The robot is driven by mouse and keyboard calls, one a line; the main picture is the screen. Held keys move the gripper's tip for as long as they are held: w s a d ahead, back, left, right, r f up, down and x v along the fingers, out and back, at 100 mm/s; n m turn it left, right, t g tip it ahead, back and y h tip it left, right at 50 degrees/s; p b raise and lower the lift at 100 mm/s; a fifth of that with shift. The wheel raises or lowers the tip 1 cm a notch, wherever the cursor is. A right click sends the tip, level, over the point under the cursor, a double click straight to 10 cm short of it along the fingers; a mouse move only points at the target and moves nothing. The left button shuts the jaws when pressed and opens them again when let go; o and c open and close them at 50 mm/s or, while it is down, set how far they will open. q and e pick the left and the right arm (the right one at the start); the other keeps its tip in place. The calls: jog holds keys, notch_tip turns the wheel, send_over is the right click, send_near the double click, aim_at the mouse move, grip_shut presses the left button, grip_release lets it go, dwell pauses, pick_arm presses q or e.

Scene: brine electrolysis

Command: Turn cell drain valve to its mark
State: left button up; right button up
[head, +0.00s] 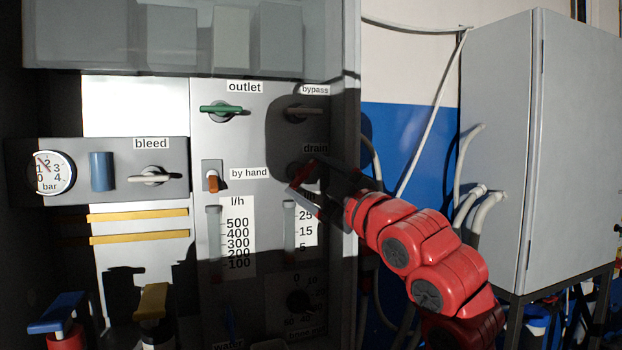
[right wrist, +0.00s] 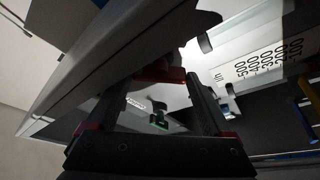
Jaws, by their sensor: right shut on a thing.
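The drain valve sits under the "drain" label (head: 315,148) on the grey panel, in deep shadow. Its handle is mostly hidden behind my gripper, so its angle and its mark cannot be made out. My right gripper (head: 303,177) reaches in from the right at this valve and is shut on what appears to be its handle. In the right wrist view my right gripper (right wrist: 172,84) shows its two fingers against the panel; the held part is dark and unclear there. My left gripper is not in view.
The green outlet handle (head: 222,109) and the shadowed bypass handle (head: 304,111) are above. An orange switch (head: 213,182) and flow tubes are left and below. The bleed handle (head: 155,177) is further left. A grey cabinet (head: 545,150) with hoses stands at right.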

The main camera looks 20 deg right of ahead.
jog(key=shift+d+r+n+g+y, duration=0.15)
jog(key=shift+n+g, duration=0.4)
jog(key=shift+n, duration=1)
jog(key=shift+a+r+n+g+y, duration=0.1)
jog(key=shift+n+g, duration=0.5)
jog(key=shift+n, duration=0.9)
jog(key=shift+d+r+n+g+y, duration=0.15)
jog(key=shift+n+g, duration=0.4)
jog(key=shift+n, duration=1)
jog(key=shift+a+f, duration=0.1)
jog(key=shift+f, duration=0.05)
jog(key=o, duration=1.1)
jog(key=shift+o, duration=0.2)
jog(key=b+v, duration=0.4)
jog(key=v, duration=1.3)
jog(key=shift+s, duration=0.25)
